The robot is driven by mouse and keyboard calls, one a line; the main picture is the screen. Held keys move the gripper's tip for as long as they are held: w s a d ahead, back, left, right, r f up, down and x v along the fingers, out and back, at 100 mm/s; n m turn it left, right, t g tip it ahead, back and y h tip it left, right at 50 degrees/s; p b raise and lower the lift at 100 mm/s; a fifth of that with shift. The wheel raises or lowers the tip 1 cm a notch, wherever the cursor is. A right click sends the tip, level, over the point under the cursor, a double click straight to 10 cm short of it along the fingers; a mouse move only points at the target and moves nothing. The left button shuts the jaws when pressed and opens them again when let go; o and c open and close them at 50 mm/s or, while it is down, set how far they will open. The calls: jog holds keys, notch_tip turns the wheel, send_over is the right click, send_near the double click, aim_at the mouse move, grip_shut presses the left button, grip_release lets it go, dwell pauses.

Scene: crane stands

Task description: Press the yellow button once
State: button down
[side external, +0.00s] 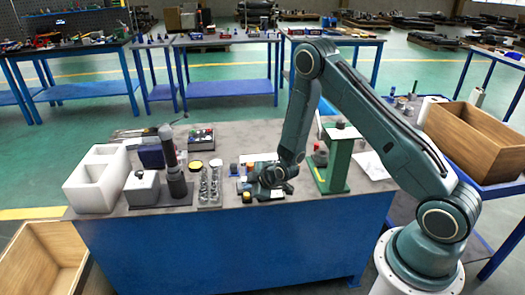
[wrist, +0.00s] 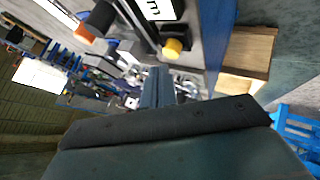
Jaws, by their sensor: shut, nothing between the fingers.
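The yellow button (wrist: 174,46) sits on a small black base in the upper middle of the wrist view. In the side view the yellow button (side external: 247,197) is a small spot near the front edge of the blue table. My gripper (side external: 256,190) is low over the table, just right of the button. In the wrist view my gripper's fingers (wrist: 158,80) are shut together and empty. Their tips appear just below the button in the picture, with a gap between. I cannot tell the exact height.
A clear fixture (side external: 210,186) and a dark post (side external: 173,165) stand left of my gripper. A green frame (side external: 337,165) stands right. A wooden box (wrist: 248,58) lies beyond the table edge.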

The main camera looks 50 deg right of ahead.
jog(key=shift+f, duration=0.9)
dwell(1.1)
jog(key=shift+r, duration=0.9)
dwell(0.4)
jog(key=shift+r, duration=2.5)
